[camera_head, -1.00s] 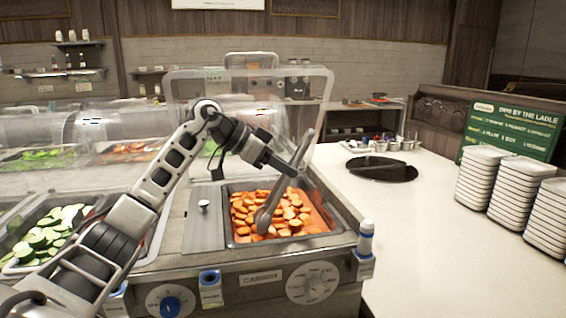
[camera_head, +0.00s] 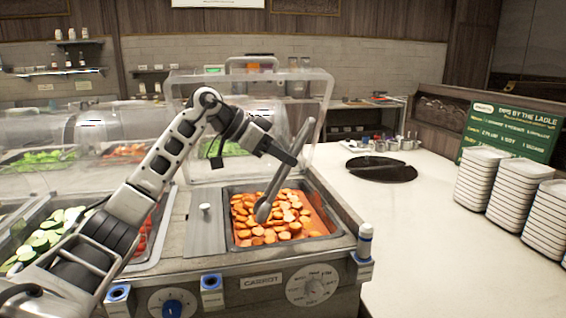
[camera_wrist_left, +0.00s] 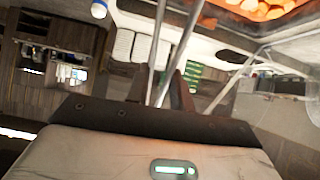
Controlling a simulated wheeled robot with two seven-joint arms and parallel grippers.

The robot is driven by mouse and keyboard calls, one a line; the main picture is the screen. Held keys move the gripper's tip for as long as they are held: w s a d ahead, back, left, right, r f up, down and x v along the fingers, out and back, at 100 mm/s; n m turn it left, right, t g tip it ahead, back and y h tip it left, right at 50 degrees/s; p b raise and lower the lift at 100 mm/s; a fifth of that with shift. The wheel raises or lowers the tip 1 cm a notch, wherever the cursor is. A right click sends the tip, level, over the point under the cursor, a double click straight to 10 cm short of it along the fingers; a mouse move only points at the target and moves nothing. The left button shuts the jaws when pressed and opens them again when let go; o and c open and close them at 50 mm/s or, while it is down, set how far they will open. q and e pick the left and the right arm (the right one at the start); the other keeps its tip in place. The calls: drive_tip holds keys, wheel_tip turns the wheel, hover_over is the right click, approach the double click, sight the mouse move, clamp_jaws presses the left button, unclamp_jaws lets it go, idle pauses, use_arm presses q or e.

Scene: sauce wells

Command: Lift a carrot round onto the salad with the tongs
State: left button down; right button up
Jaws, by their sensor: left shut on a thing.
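The tongs (camera_head: 276,187) are grey metal and stand tilted over the carrot pan, upper end leaning right. My left gripper (camera_head: 290,158) is shut on the tongs partway up their length. The tongs' lower end is at or just above the carrot rounds (camera_head: 290,212); I cannot tell if it holds a round. In the left wrist view the tong arms (camera_wrist_left: 165,50) run up between the fingers (camera_wrist_left: 170,92), and carrots (camera_wrist_left: 262,8) show at the top edge. The salad cannot be made out for certain. My right gripper is not in view.
The carrot pan (camera_head: 232,244) is set in the counter, with a clear raised cover (camera_head: 318,100) behind it. A pan of cucumber slices (camera_head: 40,238) is at left. Stacked white plates (camera_head: 482,180) and a green sign (camera_head: 510,128) stand right. The white counter (camera_head: 430,240) is mostly clear.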

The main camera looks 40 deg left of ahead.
use_arm(q)
wheel_tip(320, 180, up, 8)
drive_tip(key=shift+r, duration=0.25)
idle(0.5)
